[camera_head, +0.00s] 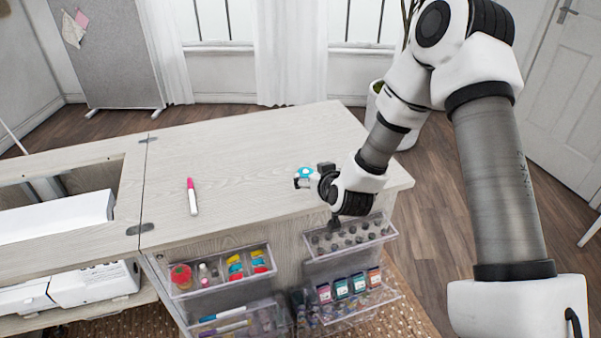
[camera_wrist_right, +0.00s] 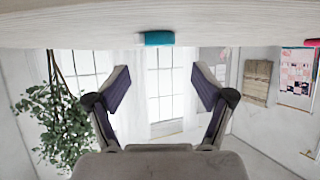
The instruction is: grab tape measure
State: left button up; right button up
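A tape measure, round with a teal ring and white centre, lies on the cabinet top (camera_head: 250,160) in the head view (camera_head: 305,172). In the right wrist view its teal side (camera_wrist_right: 158,38) shows at the top centre, resting on the pale tabletop. My right gripper (camera_head: 318,181) is beside the tape measure, at its right in the head view, and partly overlaps it there. In the right wrist view my right gripper (camera_wrist_right: 161,80) has its two fingers spread wide with nothing between them. My left gripper is not in view.
A pink-and-white marker (camera_head: 192,197) lies left of the tape measure. Clear bins hang on the cabinet front: one with bobbins (camera_head: 350,237), one with coloured spools (camera_head: 222,270), and lower ones. A sewing machine (camera_head: 55,217) sits at the left. The back of the tabletop is clear.

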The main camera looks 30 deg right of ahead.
aim_at(306, 173)
jog(key=shift+w+d+f, duration=0.15)
jog(key=shift+w+f, duration=0.1)
jog(key=shift+w, duration=0.1)
jog(key=x, duration=0.5)
jog(key=shift+s+f, duration=0.15)
jog(key=shift+s, duration=0.1)
jog(key=c, duration=1)
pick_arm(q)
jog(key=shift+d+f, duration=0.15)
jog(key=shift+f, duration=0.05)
